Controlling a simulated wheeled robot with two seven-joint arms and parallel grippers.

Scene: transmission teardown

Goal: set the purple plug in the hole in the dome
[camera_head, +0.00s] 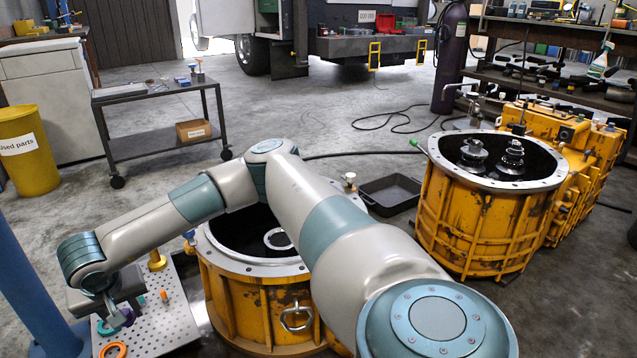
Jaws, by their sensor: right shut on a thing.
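My right arm comes in from the lower right and reaches across to the left. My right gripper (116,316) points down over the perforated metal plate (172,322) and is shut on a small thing. A bit of purple, which looks like the purple plug (128,316), shows at its fingertips; the rest is hidden. The dome seems to be the yellow housing (238,305) in the middle, right of the gripper. A pale ring (278,239) lies inside its dark opening and may be the hole, partly covered by my arm. My left gripper is not in view.
A teal ring (105,327), an orange ring (113,350) and an orange peg (164,296) are on the plate. A brass-coloured post (157,262) stands at its back. A second yellow housing (475,215) stands at the right. A black tray (390,194) lies on the floor between the housings.

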